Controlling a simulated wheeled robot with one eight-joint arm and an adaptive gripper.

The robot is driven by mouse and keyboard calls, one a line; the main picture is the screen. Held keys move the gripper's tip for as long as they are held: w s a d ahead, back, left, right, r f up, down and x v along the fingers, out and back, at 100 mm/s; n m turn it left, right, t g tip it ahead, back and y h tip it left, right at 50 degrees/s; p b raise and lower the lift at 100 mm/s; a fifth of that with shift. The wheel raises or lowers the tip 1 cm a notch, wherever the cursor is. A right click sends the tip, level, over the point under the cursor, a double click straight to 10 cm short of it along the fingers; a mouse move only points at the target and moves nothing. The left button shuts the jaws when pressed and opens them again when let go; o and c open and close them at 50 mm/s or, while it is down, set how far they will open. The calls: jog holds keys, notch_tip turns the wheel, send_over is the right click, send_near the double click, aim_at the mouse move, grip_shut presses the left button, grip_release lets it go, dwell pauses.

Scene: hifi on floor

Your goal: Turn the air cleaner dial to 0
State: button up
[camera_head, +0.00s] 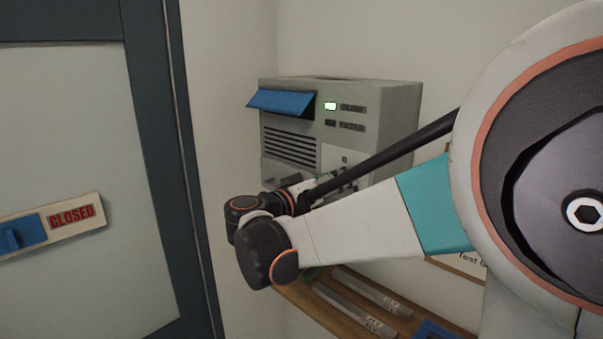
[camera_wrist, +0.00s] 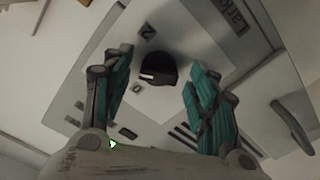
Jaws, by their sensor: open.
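The air cleaner (camera_head: 345,105) is a grey box on the wall in the head view, with a blue flap and a lit white indicator. In the wrist view its black round dial (camera_wrist: 158,68) sits on a pale panel, with a white mark at its left side. A label like "2" is above it, and one like "0" is at its lower left. I cannot tell exactly which label the mark meets. My gripper (camera_wrist: 158,63) is open, its teal fingers on either side of the dial with gaps. In the head view my arm hides the dial.
A wooden shelf (camera_head: 318,309) with grey bars (camera_head: 355,312) lies below the air cleaner. A door with a "CLOSED" sign (camera_head: 72,217) and blue latch is at the left. In the wrist view a grey handle (camera_wrist: 291,127) is at the right.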

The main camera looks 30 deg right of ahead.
jog(key=shift+w+d, duration=0.1)
jog(key=shift+d, duration=0.1)
jog(key=c, duration=1.1)
